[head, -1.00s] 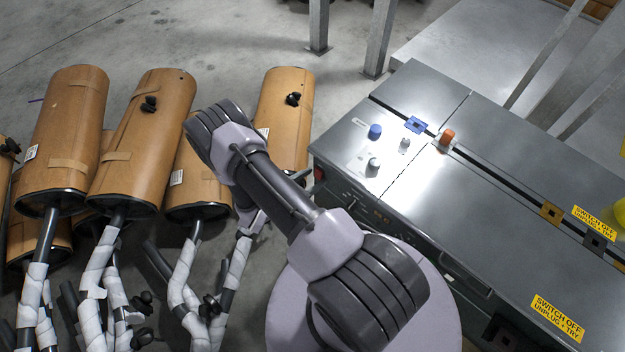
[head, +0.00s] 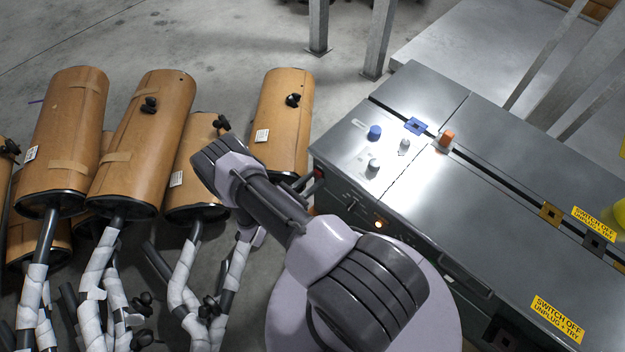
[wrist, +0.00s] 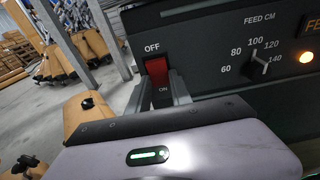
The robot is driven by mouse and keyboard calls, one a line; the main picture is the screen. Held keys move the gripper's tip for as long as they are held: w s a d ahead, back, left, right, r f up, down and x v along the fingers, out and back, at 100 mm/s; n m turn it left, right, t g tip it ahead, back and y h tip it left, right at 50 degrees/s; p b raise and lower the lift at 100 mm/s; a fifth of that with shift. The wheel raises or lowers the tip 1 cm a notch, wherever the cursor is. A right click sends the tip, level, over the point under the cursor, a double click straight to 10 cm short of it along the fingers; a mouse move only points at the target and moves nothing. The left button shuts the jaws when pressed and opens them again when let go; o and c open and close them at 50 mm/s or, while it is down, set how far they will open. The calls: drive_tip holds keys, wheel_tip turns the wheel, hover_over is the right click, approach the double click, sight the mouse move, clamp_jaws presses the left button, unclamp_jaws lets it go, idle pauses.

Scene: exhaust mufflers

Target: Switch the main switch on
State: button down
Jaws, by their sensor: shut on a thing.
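The main switch (wrist: 157,76) is a red rocker on the dark front panel, with OFF printed above it and ON below. In the wrist view my gripper (wrist: 160,90) has one finger on each side of the rocker and is shut on it. In the head view the switch (head: 319,174) shows as a small red spot on the machine's front near the left corner. My arm hides most of the gripper there. A lamp (wrist: 306,57) to the right on the panel glows orange, and it also glows in the head view (head: 381,224).
A FEED CM dial (wrist: 259,68) sits right of the switch. The grey machine top (head: 480,200) carries blue, white and orange knobs. Several brown mufflers (head: 150,130) with wrapped pipes lie on the floor at left, close to my arm.

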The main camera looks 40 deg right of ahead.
drive_tip(key=c, duration=1.2)
unclamp_jaws()
drive_tip(key=shift+o, duration=0.2)
drive_tip(key=shift+a, duration=0.1)
drive_tip(key=s+a+r+p, duration=0.1)
drive_tip(key=a+r+p, duration=0.1)
drive_tip(key=a, duration=1.5)
drive_tip(key=shift+s+p, duration=0.2)
drive_tip(key=shift+p, duration=0.7)
drive_tip(key=shift+r, duration=0.1)
